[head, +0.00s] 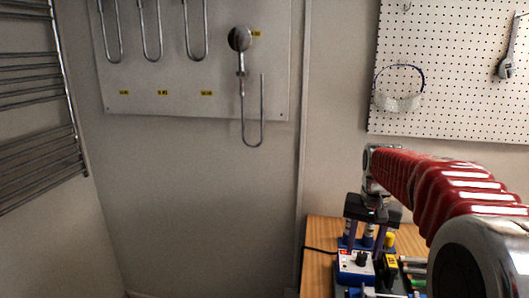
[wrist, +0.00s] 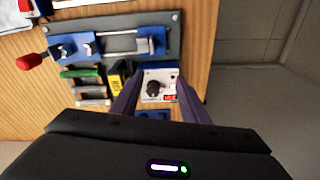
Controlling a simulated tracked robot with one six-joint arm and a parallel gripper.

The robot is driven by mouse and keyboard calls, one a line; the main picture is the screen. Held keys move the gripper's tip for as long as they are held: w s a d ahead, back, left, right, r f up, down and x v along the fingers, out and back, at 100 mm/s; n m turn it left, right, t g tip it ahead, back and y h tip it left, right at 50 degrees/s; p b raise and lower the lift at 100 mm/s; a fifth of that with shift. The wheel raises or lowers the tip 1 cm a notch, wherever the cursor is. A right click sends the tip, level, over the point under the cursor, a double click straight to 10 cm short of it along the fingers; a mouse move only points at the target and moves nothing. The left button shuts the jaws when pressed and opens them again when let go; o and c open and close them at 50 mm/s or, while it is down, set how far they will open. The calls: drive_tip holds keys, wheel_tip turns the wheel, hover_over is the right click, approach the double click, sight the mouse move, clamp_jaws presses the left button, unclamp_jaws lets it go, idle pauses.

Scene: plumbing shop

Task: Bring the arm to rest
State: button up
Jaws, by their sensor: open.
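My gripper (head: 367,238) is at the end of my red arm, at the lower right of the head view. It points down over the wooden bench. In the wrist view my gripper (wrist: 158,98) shows two dark fingers spread apart, with nothing held between them. Beyond the fingers is a small white box with a black knob (wrist: 153,88). The same box (head: 355,264) shows in the head view below the gripper. I cannot tell the exact height of the fingertips above it.
The wooden bench (head: 318,236) carries a grey plate with blue holders (wrist: 118,28), a red-handled tool (wrist: 30,61) and a yellow-labelled block (wrist: 116,84). A pegboard (head: 450,100) hangs behind on the right. A chrome towel rail (head: 40,110) is at left. Space left of the bench is clear.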

drive_tip(key=s+a+n+t, duration=0.2)
drive_tip(key=s+a, duration=0.3)
drive_tip(key=s, duration=0.8)
drive_tip(key=s+a+n+t, duration=0.2)
drive_tip(key=s+a, duration=0.3)
drive_tip(key=s, duration=0.8)
drive_tip(key=shift+s+n, duration=0.15)
drive_tip(key=shift+n, duration=0.15)
